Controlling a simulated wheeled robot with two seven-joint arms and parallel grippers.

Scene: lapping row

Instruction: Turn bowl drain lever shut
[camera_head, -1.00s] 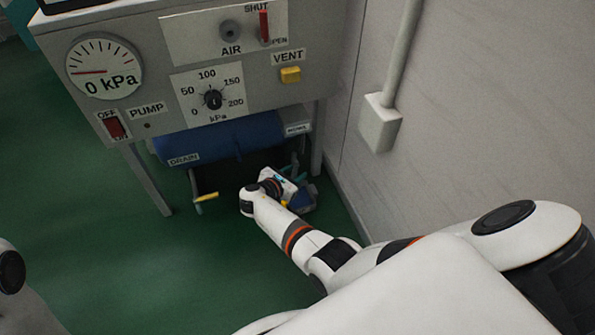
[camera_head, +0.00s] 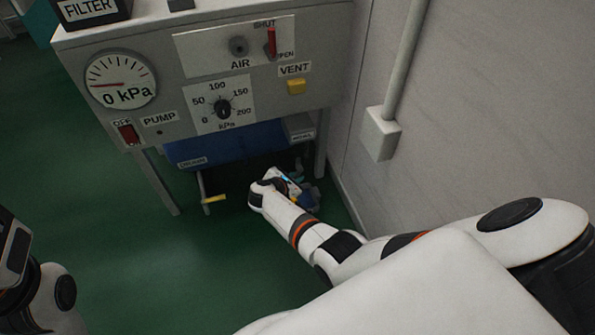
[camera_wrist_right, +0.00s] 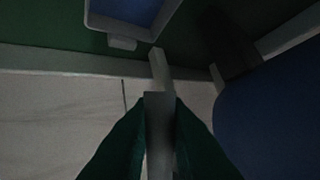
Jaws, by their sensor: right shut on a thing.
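My right gripper (camera_head: 287,186) is low under the right side of the machine, its fingertips hard to see in the head view. In the right wrist view its dark fingers (camera_wrist_right: 160,112) are shut on a pale grey bar (camera_wrist_right: 159,135). I cannot tell whether this bar is the bowl drain lever. A yellow-handled lever (camera_head: 214,199) hangs on a thin pipe below the label DRAIN, to the left of and apart from my right gripper. My left arm shows at the lower left; its fingertips are not in view.
A blue tank (camera_head: 225,146) hangs under the grey control panel (camera_head: 150,80). The machine's legs (camera_head: 155,180) stand left and right. A blue, grey-rimmed thing (camera_wrist_right: 93,22) shows beyond the fingers. The wall (camera_head: 480,120) is close on the right. Green floor is clear at left.

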